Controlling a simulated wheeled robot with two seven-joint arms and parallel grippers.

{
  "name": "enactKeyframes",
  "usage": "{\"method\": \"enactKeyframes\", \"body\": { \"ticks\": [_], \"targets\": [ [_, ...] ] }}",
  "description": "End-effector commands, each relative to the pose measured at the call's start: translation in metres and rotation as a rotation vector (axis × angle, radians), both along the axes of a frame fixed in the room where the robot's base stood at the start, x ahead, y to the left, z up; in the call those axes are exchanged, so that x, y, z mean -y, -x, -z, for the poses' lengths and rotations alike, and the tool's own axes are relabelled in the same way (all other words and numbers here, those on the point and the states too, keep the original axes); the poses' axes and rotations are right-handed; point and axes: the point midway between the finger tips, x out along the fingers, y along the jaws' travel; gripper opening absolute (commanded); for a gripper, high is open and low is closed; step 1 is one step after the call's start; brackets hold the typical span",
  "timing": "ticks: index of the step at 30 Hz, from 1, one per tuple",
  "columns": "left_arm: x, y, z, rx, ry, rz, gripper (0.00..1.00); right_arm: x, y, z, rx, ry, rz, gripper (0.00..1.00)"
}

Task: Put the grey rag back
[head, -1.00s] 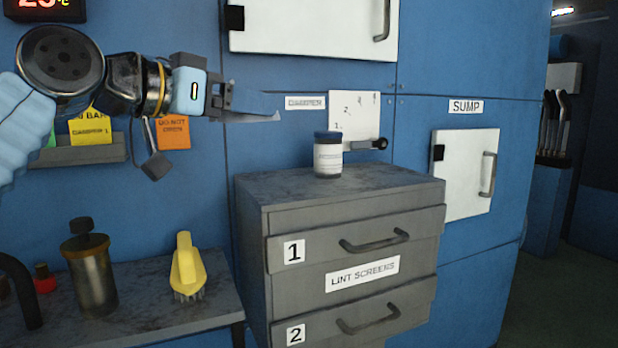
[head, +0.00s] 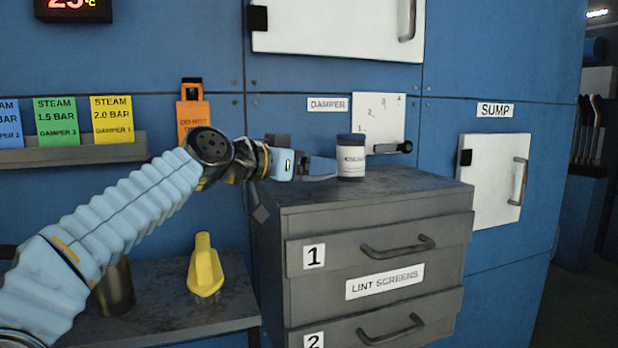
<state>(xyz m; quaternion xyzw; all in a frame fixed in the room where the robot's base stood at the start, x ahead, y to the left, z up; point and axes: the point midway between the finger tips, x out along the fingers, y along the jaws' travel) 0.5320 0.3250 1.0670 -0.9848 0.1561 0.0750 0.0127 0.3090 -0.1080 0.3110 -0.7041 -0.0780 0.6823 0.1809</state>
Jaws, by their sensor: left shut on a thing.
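My left gripper (head: 302,166) is shut on a thin, flat, blue-grey piece (head: 322,167). I take it to be the grey rag, though no cloth texture shows. The piece sticks out to the right, above the back left of the grey drawer cabinet's top (head: 400,189). Its tip meets the left edge of the blue-capped jar (head: 351,160) in the picture; I cannot tell whether they touch. The gripper's far finger is hidden. No other grey rag shows. My right gripper is out of view.
The cabinet top is clear at the front and right. A yellow brush (head: 204,272) stands on the lower shelf (head: 238,300); a metal canister (head: 116,292) is partly behind my left arm. A damper lever (head: 392,148) projects behind the jar. Cards stand on a wall ledge (head: 70,152).

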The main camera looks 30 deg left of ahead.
Motion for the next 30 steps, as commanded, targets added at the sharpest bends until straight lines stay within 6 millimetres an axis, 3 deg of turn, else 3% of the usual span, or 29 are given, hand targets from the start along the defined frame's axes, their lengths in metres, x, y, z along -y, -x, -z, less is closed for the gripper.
{"method": "enactKeyframes", "body": {
  "ticks": [3,15,16,21,30],
  "targets": [
    [0.000,0.001,0.018,0.000,0.002,0.002,0.42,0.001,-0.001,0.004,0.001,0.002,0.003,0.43],
    [-0.001,0.001,0.024,0.002,0.002,0.000,0.42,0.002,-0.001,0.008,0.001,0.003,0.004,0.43],
    [-0.001,0.001,0.024,0.002,0.002,0.000,0.73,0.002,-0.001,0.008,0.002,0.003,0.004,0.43],
    [0.000,0.001,0.022,0.002,0.002,0.000,0.97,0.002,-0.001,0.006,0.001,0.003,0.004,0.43],
    [0.000,0.001,0.020,0.002,0.002,0.000,0.97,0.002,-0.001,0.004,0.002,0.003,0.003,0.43]
  ]
}}
